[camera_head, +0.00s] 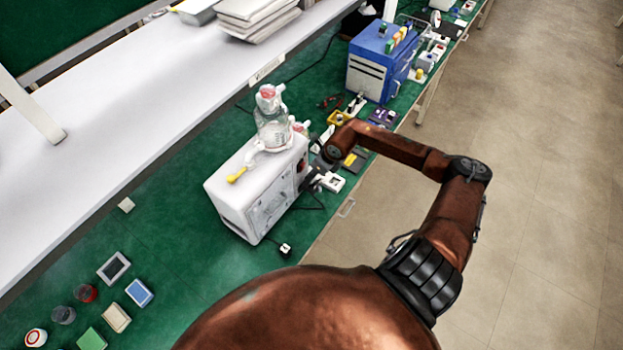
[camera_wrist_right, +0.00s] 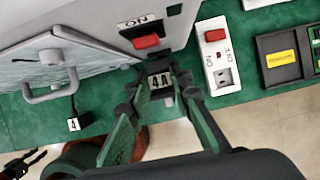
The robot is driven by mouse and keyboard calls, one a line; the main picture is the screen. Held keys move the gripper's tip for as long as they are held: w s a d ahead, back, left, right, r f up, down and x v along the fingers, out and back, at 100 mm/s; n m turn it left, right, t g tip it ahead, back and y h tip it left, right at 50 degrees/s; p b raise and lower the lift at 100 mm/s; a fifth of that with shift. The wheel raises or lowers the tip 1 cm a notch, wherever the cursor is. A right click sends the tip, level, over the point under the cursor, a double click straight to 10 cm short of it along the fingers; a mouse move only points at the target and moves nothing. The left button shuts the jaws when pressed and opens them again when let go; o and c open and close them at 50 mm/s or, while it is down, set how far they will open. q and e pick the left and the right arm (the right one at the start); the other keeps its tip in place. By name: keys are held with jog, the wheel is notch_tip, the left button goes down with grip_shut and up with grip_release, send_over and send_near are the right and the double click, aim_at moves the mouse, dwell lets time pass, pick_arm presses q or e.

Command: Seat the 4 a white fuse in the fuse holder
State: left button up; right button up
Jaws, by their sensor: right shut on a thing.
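The white fuse (camera_wrist_right: 160,82), marked 4A, sits between the fingertips of my right gripper (camera_wrist_right: 158,92), which is shut on it. My right gripper also shows in the head view (camera_head: 314,180), against the right side of the white pump box (camera_head: 240,205). The fuse is close to the pump's face, below a red rocker switch (camera_wrist_right: 146,41). The fuse holder is hidden behind the fuse and fingertips; I cannot tell whether the fuse touches it. A dark claw (camera_wrist_right: 20,165), likely my left gripper, shows at the wrist view's lower left corner, too small to read.
A white switch-and-socket strip (camera_wrist_right: 216,58) and a dark tray (camera_wrist_right: 281,57) lie right of the fingers. A glass bottle (camera_head: 272,125) stands on the pump. The bench edge drops to floor (camera_head: 520,200).

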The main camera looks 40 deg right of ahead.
aim_at(313, 180)
jog(key=shift+f, duration=0.35)
notch_tip(313, 180, down, 3)
jog(key=shift+a+r+p, duration=0.1)
jog(key=shift+p, duration=0.25)
jog(key=shift+w+f, duration=0.1)
jog(key=shift+f, duration=0.5)
jog(key=o, duration=0.8)
pick_arm(q)
jog(key=shift+w+r, duration=0.35)
jog(key=shift+w, duration=0.15)
